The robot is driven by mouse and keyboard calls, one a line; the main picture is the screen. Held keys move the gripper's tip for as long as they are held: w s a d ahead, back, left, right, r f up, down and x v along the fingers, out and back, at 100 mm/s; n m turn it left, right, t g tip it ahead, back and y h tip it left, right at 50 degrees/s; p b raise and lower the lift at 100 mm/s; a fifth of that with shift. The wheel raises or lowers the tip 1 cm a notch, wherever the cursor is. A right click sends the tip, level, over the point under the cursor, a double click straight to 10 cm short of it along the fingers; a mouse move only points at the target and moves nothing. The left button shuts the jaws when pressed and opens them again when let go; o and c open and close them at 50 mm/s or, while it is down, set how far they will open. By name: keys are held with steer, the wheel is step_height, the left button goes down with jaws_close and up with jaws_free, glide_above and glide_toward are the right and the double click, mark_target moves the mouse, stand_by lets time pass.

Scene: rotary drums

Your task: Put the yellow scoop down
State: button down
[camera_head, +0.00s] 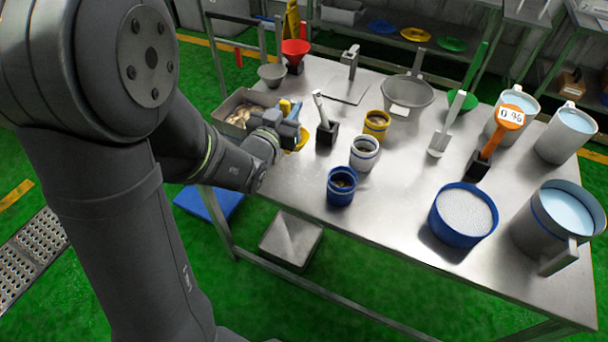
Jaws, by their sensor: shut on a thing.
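The yellow scoop (301,140) shows at the left end of the steel table, partly hidden by my gripper. My gripper (288,122) is shut on it; yellow parts show above and to the right of the fingers. The scoop is beside the metal tray (222,109) holding pale brown pieces (248,113). I cannot tell whether the scoop touches the table or is held just above it.
Right of my gripper are a black holder with a light-handled tool (325,127) and yellow (376,123), white (364,152) and blue (341,186) cups. A blue-rimmed tub (462,216) and jugs stand at right. The table (400,205) is bare around its front middle.

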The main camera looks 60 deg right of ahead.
step_height(320, 180, down, 10)
steer(key=s+g, duration=0.1)
steer(key=s, duration=0.1)
steer(key=shift+s+m, duration=0.3)
steer(key=shift+s, duration=0.05)
steer(key=shift+a, duration=0.1)
steer(key=c, duration=1.3)
jaws_free()
steer(key=shift+f, duration=0.1)
steer(key=shift+o, duration=0.2)
steer(key=a, duration=1.2)
